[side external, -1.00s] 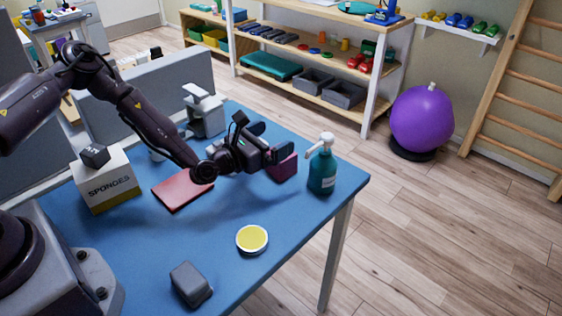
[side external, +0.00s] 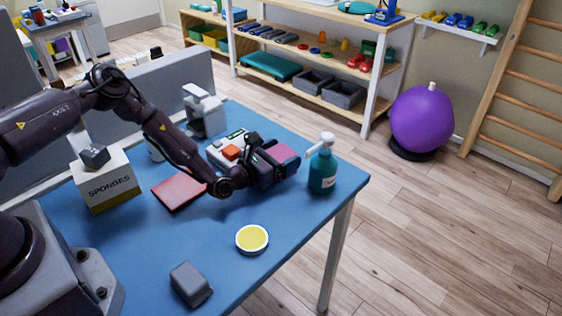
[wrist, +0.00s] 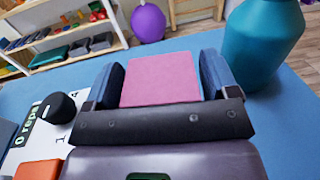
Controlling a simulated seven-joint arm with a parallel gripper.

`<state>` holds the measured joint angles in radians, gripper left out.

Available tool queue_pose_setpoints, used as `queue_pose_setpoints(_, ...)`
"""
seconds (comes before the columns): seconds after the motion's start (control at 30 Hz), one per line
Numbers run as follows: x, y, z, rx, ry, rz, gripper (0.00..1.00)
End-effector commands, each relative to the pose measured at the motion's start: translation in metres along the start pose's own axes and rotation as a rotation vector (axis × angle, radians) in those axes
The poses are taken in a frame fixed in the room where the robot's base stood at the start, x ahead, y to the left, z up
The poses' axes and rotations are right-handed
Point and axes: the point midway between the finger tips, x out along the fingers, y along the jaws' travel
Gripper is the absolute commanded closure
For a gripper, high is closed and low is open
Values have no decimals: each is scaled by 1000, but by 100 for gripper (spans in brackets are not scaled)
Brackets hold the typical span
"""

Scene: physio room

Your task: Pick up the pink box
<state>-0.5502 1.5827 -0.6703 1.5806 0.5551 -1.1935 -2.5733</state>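The pink box (side external: 284,152) is near the table's far right edge, left of the teal pump bottle (side external: 322,172). My gripper (side external: 274,160) is low over the table with one finger on each side of the box. The near finger hides much of the box's front in the side view. In the wrist view the pink box (wrist: 160,80) nearly fills the space between the fingertips (wrist: 163,82). A thin gap seems to show at the right finger; contact on the left is unclear. The box appears to rest on the table.
The teal bottle (wrist: 262,45) stands close beside the right finger in the wrist view. A white device with an orange part (side external: 230,152) lies behind my wrist. A red book-like pad (side external: 180,191), yellow-topped tin (side external: 252,239), grey block (side external: 190,284) and sponges box (side external: 106,180) are on the blue table.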

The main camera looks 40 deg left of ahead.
Motion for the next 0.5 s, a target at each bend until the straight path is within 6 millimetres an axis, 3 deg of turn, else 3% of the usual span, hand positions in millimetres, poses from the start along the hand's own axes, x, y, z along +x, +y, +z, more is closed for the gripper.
queue_pose_setpoints(0.03, 0, 0, 0, 0, 0, 0, 32)
queue_pose_setpoints(0.17, 0, 0, 0, 0, 0, 0, 59)
queue_pose_setpoints(0.5, 0, 0, 3, 0, -1, 0, 59)
